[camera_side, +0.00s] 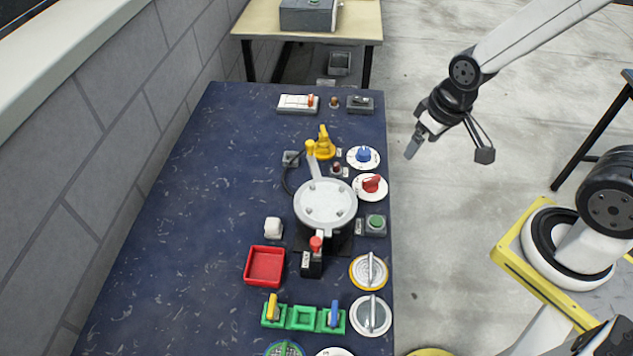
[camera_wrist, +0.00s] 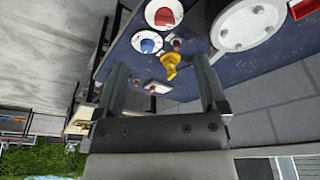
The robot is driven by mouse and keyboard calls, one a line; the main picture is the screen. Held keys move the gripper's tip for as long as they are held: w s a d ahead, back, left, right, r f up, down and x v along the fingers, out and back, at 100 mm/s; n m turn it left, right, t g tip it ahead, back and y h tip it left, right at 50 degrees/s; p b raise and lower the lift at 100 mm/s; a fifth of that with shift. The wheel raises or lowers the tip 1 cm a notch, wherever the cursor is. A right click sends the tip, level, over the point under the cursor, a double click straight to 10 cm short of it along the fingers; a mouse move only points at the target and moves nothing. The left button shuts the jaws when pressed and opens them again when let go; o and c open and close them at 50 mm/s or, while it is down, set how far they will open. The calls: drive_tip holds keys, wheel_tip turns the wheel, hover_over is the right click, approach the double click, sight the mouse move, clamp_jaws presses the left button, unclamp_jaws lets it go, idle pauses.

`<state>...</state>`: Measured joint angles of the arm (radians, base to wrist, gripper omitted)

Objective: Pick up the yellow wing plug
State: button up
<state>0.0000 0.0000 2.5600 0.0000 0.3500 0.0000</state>
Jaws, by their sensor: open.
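A yellow winged piece (camera_side: 325,143) stands near the far right part of the blue bench; it also shows in the wrist view (camera_wrist: 172,65), between my fingers in the picture but well beyond them. A second yellow upright piece (camera_side: 273,307) stands at the left end of a green holder (camera_side: 303,318) near the front. I cannot tell for certain which is the wing plug. My gripper (camera_side: 414,146) hangs above and right of the bench edge, touching nothing. In the wrist view its two fingers (camera_wrist: 164,88) are wide apart and empty.
A blue knob (camera_side: 363,154) and a red knob (camera_side: 371,184) on white dials line the right edge. A large grey round lid (camera_side: 325,203) with a yellow-tipped lever is mid-bench. A red tray (camera_side: 265,265) lies left. A wall borders the left; the bench's left part is clear.

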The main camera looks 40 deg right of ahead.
drive_tip(key=m+g, duration=0.2)
drive_tip(key=m, duration=1.3)
hover_over(324, 130)
drive_tip(key=f, duration=0.9)
drive_tip(key=shift+s+d, duration=0.1)
drive_tip(key=shift+s, duration=0.3)
drive_tip(key=shift+w+f, duration=0.35)
drive_tip(key=shift+f, duration=3.9)
drive_tip(key=shift+w, duration=0.1)
clamp_jaws()
